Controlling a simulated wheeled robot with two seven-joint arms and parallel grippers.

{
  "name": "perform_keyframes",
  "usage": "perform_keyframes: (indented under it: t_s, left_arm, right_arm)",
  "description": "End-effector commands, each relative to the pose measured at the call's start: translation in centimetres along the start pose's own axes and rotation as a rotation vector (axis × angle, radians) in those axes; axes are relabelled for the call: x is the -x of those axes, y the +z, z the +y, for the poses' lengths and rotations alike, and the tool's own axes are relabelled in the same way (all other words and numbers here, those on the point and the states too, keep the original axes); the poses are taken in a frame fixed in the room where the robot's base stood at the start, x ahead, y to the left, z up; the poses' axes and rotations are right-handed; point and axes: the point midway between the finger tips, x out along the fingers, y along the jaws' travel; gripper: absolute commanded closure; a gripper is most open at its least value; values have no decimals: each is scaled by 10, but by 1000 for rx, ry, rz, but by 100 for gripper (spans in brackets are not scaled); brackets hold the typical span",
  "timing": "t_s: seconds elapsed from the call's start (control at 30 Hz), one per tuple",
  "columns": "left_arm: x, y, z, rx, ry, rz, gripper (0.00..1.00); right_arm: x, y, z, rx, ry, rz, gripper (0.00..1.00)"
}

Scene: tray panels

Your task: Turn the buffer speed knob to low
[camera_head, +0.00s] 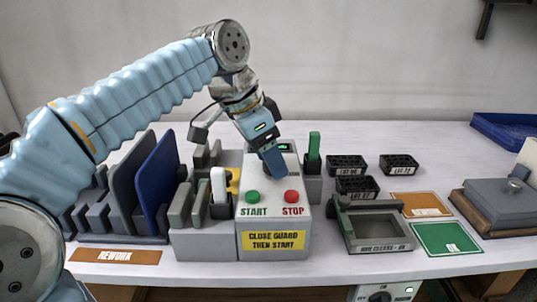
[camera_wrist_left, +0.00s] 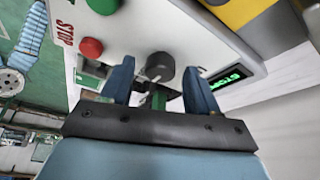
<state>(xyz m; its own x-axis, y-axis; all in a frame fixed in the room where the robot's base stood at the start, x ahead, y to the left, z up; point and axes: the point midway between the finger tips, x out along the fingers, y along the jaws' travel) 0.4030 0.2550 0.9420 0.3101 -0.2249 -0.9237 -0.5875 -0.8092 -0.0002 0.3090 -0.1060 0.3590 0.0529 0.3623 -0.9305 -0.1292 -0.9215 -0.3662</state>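A dark round knob (camera_wrist_left: 160,66) sits on the sloped top of the grey buffer machine (camera_head: 274,218), beside a small green-lit display (camera_wrist_left: 225,82). My left gripper (camera_head: 273,172) is over that top, fingers pointing down at it. In the left wrist view the two blue fingers are apart, one on each side of the knob, with gaps between them and it. I cannot tell how deep the fingertips reach around it. The knob's pointer and setting are not readable. In the head view my gripper mostly hides the knob. My right gripper is not in view.
A green START button (camera_head: 253,197) and a red STOP button (camera_head: 292,197) are on the same panel. Racked panels (camera_head: 155,185) stand to the left. A green-handled tool (camera_head: 314,150) stands close on the right. A grey tray fixture (camera_head: 375,233) is further right.

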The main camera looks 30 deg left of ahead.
Motion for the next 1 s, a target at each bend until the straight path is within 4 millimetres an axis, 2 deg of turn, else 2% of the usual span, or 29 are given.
perform_keyframes:
  t_s: [0.03, 0.3, 0.37, 0.67, 1.0]
  left_arm:
    - [0, 0, 0, 0, 0, 0, 46]
    - [0, 0, 0, 0, 0, 0, 87]
    - [0, 0, 0, 0, 0, 0, 95]
    - [0, 0, 1, 38, -16, -1, 95]
    - [0, 0, 2, 247, -104, 0, 95]
  right_arm:
    - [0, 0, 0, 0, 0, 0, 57]
    - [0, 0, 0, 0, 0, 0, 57]
    - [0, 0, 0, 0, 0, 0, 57]
    - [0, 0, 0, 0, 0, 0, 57]
    - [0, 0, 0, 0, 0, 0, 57]
